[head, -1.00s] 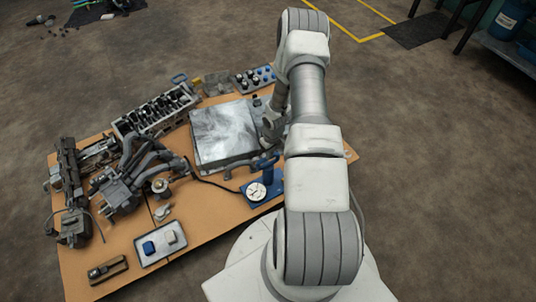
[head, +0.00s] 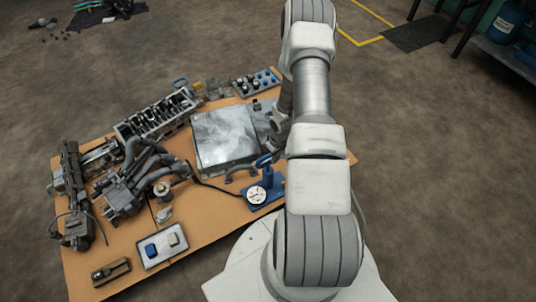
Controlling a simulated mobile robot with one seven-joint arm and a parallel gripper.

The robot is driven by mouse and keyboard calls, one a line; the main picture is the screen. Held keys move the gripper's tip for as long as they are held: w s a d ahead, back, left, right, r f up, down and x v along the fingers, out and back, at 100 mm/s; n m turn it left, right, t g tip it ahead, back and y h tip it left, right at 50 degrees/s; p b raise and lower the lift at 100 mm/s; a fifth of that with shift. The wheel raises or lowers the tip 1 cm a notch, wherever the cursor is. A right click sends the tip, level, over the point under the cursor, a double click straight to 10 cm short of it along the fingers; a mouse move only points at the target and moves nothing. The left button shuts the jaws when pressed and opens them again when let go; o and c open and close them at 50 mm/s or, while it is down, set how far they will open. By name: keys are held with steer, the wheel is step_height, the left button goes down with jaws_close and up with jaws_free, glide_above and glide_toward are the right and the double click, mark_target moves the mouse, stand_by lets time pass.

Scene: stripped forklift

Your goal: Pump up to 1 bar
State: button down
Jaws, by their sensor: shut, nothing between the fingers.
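A blue hand pump (head: 267,178) with an upright body and a blue handle on top stands on the near right part of the orange-brown table. A round white dial gauge (head: 257,194) sits at the left of its blue base; its reading is too small to tell. A dark hose runs from the pump leftward to the engine parts. My gripper (head: 273,139) shows only partly, left of my arm, above and behind the pump handle in the picture. It is shut and empty. Its fingertips are small and unclear. My arm hides the table right of the pump.
A grey metal plate (head: 225,139) lies left of my gripper. An engine block (head: 158,114) and a manifold (head: 125,193) fill the left side. A tray (head: 162,246) with a blue and a white block lies in front. The floor around the table is mostly clear.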

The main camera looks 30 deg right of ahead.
step_height(320, 180, up, 14)
steer(key=s+p, duration=0.1)
steer(key=p, duration=0.3)
steer(key=shift+s, duration=0.2)
steer(key=shift+w+f, duration=0.15)
stand_by(1.5)
